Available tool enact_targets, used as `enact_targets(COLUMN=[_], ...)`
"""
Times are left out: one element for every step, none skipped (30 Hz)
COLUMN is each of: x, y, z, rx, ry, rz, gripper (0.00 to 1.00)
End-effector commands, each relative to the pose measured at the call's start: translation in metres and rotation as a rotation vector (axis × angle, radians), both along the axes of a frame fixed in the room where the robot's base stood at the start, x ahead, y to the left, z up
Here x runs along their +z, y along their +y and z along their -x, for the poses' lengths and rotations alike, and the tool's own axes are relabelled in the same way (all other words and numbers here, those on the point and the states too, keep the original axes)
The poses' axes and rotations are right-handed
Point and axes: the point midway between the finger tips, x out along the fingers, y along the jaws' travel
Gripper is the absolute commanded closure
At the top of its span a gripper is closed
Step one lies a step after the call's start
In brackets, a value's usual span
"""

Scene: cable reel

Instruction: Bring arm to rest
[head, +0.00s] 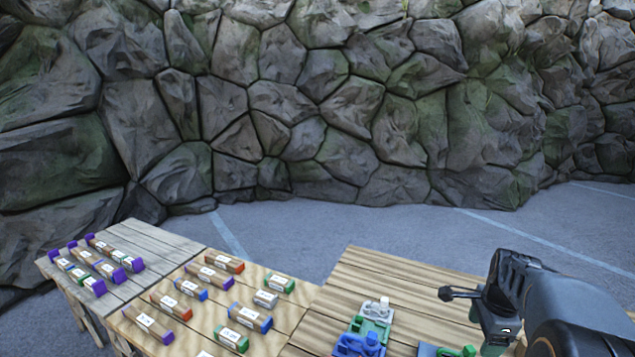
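My arm reaches in from the lower right, dark grey and black. My gripper (448,293) points left above the right-hand wooden table (420,282). Its fingers are small and dark here, and I cannot tell whether they are open or shut. I make out nothing held in it. Below and left of it, a green fixture (374,328) with a white piece (378,308) on top and a blue fixture (360,345) stand on the table. Another green part (467,351) is cut off by the lower edge. My arm hides the table's right side.
A middle table (262,276) holds several brown and white bars with red, blue, green or purple ends. A greyer table (160,240) at left holds several purple-ended bars. A rock wall (330,110) stands behind open paved ground (330,225).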

Motion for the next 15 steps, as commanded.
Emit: enact_targets(x=[0.001,0.002,0.003,0.004,0.004,0.006,0.006,0.007,0.008,0.009,0.009,0.010,0.010,0.011,0.012], y=[0.014,0.023,0.035,0.045,0.054,0.068,0.078,0.089,0.104,0.116,0.126,0.137,0.145,0.152,0.161], z=[0.007,0.011,0.016,0.021,0.026,0.033,0.038,0.045,0.053,0.061,0.067,0.075,0.081,0.086,0.091], rx=[0.171,0.284,0.440,0.558,0.673,0.827,0.942,1.055,1.202,1.312,1.401,1.496,1.547,1.583,1.615], ry=[-0.006,-0.009,-0.013,-0.018,-0.021,-0.029,-0.034,-0.040,-0.048,-0.057,-0.063,-0.075,-0.084,-0.094,-0.108], rz=[0.024,0.040,0.063,0.083,0.102,0.132,0.153,0.176,0.208,0.236,0.259,0.288,0.307,0.322,0.338], gripper=[0.26,0.26,0.26,0.26,0.26,0.26,0.26,0.26,0.26,0.26,0.26,0.26,0.26,0.26,0.26])
